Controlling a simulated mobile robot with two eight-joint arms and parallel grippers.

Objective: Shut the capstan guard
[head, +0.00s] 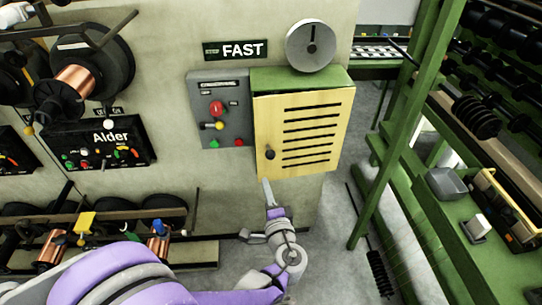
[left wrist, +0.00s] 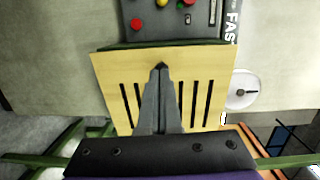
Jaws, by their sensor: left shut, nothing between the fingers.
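The capstan guard (head: 318,113) is a pale yellow slotted panel on the front of a green box (head: 290,80) on the wall. It covers the box front; I cannot tell whether it sits fully flush. A dark knob (head: 269,154) is near its lower left. My left gripper (head: 265,182) is shut and empty, its tips by the guard's lower left corner in the head view. In the left wrist view the fingers (left wrist: 161,72) point over the guard (left wrist: 205,62), tips overlapping the knob; contact is unclear. My right gripper is not in view.
A grey control box (head: 219,105) with coloured buttons adjoins the guard's left side. A round dial (head: 311,46) is above it. Green shelving (head: 400,150) with spools stands right, across a grey floor gap. Copper spools (head: 72,80) and an Alder panel (head: 98,141) are left.

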